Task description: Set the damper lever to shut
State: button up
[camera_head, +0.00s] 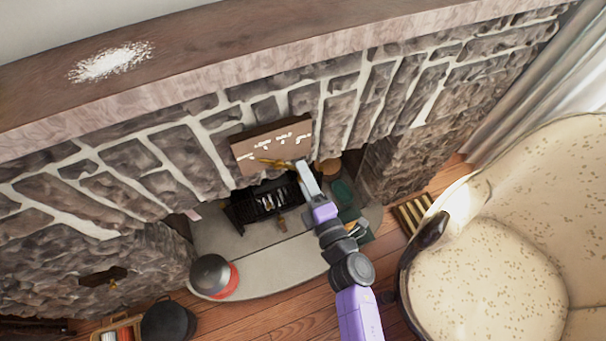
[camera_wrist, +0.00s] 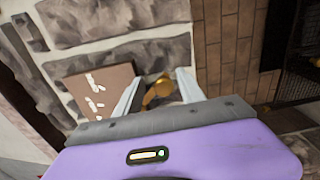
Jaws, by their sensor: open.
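The damper lever (camera_head: 272,162) is a brass piece on a brown plate (camera_head: 262,145) with white markings, fixed to the stone fireplace front above the opening. In the head view the lever points left along the plate's lower part. In the wrist view the brass lever (camera_wrist: 157,92) shows between the two fingers, and the plate (camera_wrist: 84,82) lies to the left. My gripper (camera_head: 301,167) is open at the lever's right end. In the wrist view my gripper (camera_wrist: 159,77) has a finger on each side of the brass. I cannot tell whether either finger touches it. The markings are unreadable.
A black grate (camera_head: 262,203) stands in the opening below. A round pot (camera_head: 211,275) with a red base sits on the pale hearth (camera_head: 265,262). A cream armchair (camera_head: 500,230) stands at the right. The stone mantel (camera_head: 200,75) juts out above the plate.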

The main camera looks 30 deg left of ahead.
jog(key=v, duration=0.7)
jog(key=shift+s+p, duration=0.2)
jog(key=shift+p, duration=0.1)
jog(key=shift+c, duration=0.3)
